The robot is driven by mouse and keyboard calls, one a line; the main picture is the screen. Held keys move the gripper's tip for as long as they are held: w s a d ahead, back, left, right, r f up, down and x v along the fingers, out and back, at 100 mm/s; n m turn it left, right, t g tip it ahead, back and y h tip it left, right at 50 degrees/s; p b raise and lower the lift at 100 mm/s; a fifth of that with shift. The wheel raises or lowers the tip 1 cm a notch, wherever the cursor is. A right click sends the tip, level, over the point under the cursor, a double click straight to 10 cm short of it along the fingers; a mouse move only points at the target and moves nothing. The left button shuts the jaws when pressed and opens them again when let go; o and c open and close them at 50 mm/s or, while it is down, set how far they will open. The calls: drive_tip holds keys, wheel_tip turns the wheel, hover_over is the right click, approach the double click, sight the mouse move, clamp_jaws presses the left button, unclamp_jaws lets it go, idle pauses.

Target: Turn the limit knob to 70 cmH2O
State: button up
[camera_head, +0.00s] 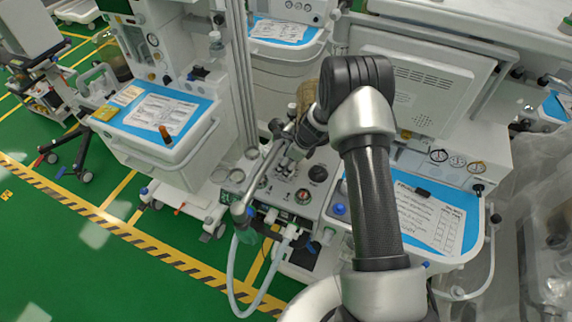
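My gripper (287,163) is left of centre in the head view, at the end of my black and grey arm. It points down at the grey top panel (268,192) of an anaesthesia machine. Its fingertips are small here, and I cannot tell whether they are open, shut or touching anything. A black round knob (318,173) stands on the panel just right of the fingers. A round dial with a dark face (303,196) is in front of it. I cannot tell which part is the limit knob; it may be hidden under my gripper. No scale or pressure reading is legible.
A metal tube (258,178) runs across the panel's left side, and a pale hose (232,278) loops down in front. A cart with a blue top (178,128) stands at left. Another blue worktop with a paper (428,218) is at right. Green floor is free at lower left.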

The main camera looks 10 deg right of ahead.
drive_tip(key=shift+a+f, duration=0.15)
drive_tip(key=shift+f, duration=0.1)
drive_tip(key=shift+c, duration=0.5)
